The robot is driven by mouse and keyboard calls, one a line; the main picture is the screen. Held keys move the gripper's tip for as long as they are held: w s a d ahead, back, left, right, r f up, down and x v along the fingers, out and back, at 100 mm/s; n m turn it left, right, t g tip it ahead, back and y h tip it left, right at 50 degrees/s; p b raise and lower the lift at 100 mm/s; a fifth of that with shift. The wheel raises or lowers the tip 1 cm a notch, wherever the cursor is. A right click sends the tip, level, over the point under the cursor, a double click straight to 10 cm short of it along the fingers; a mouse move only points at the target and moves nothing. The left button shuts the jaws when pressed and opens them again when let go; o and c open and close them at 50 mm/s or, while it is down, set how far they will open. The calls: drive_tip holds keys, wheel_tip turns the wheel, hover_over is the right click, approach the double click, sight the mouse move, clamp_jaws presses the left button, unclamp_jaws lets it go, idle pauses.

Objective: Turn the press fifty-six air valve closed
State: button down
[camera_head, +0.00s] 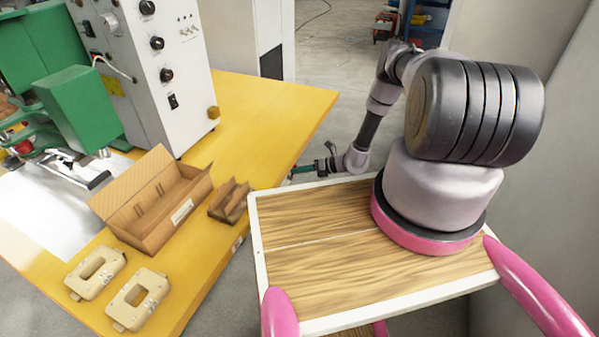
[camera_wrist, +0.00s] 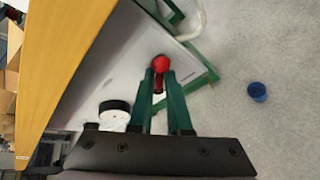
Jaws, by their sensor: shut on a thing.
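The air valve shows in the wrist view as a red knob (camera_wrist: 162,63) with a red part running down from it between my fingers. It sits in front of a pale panel beside the yellow table. My gripper (camera_wrist: 160,77) has green fingers and is shut on the red valve handle at its tips. In the head view my gripper (camera_head: 302,169) is low past the table's right edge, and the valve is hidden there. Whether the handle lies along or across the pipe cannot be told.
A round black-rimmed gauge (camera_wrist: 115,107) is left of my fingers, and a green frame (camera_wrist: 203,68) is close right. A blue cup (camera_wrist: 257,91) is on the floor. The yellow table (camera_head: 262,112) carries a cardboard box (camera_head: 150,200) and two beige parts (camera_head: 138,298).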

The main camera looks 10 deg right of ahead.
drive_tip(key=shift+s+a+r+n+t+h, duration=0.25)
drive_tip(key=shift+s+n+t+h, duration=0.2)
drive_tip(key=shift+n+t, duration=0.45)
drive_tip(key=shift+s+a+r+n+t+h, duration=0.2)
drive_tip(key=shift+s+a+n+t+h, duration=0.25)
drive_tip(key=shift+n, duration=0.7)
drive_tip(key=shift+s+a+r+n+t+h, duration=0.25)
drive_tip(key=shift+n+t+h, duration=0.35)
drive_tip(key=shift+n+t, duration=0.35)
drive_tip(key=c, duration=0.9)
unclamp_jaws()
drive_tip(key=shift+o, duration=0.2)
drive_tip(key=shift+s+f, duration=0.1)
drive_tip(key=v, duration=1)
drive_tip(key=shift+s+d+r, duration=0.25)
